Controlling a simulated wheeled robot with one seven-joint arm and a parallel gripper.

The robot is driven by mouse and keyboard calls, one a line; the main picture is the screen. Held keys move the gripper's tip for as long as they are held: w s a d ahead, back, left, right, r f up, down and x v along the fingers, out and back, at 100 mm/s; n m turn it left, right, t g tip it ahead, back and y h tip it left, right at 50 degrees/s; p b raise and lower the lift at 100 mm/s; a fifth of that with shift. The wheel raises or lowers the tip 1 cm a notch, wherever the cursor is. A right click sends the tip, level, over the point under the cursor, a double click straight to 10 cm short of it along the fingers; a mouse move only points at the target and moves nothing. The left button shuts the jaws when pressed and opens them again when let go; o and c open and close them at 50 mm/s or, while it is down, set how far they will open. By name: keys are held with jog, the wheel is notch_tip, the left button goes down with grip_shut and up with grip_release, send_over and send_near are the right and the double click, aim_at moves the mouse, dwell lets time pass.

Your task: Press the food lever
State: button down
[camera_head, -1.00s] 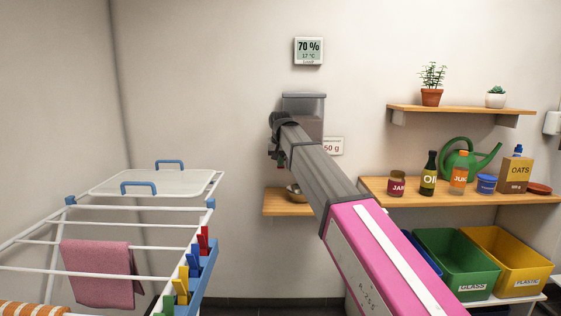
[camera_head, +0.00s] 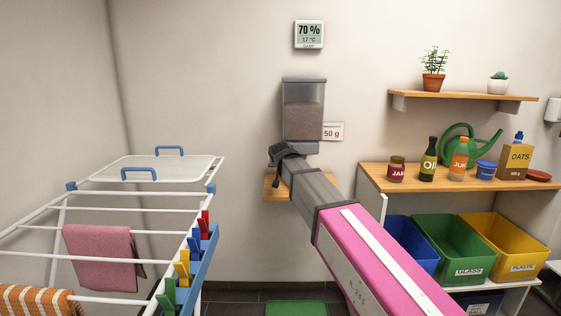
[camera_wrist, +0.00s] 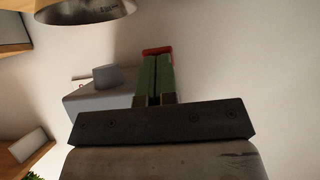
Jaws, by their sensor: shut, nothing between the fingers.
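The food dispenser (camera_head: 303,108) hangs on the wall, with a clear hopper of brown food above a grey base. In the wrist view its grey housing (camera_wrist: 92,100) is left of my fingers. A red piece (camera_wrist: 157,50), which looks like the lever, shows at the tips of my gripper (camera_wrist: 158,60). The green fingers are shut with nothing between them and overlap the red piece; I cannot tell whether they touch it. In the head view my arm's end covers the area below the dispenser, hiding the lever and fingertips. A metal bowl (camera_wrist: 85,8) shows in the wrist view.
A small wooden shelf (camera_head: 273,190) is below the dispenser, partly behind my arm. A "50 g" label (camera_head: 332,132) is beside it. A drying rack (camera_head: 130,240) stands left. A shelf of jars and bottles (camera_head: 450,180) and coloured bins (camera_head: 455,245) are right.

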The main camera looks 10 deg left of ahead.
jog(key=shift+r, duration=0.1)
jog(key=shift+r, duration=0.75)
jog(key=w+r+v, duration=0.1)
jog(key=r+v, duration=0.1)
jog(key=v, duration=1.1)
jog(key=shift+r, duration=0.25)
jog(key=shift+a+f, duration=0.1)
dwell(0.3)
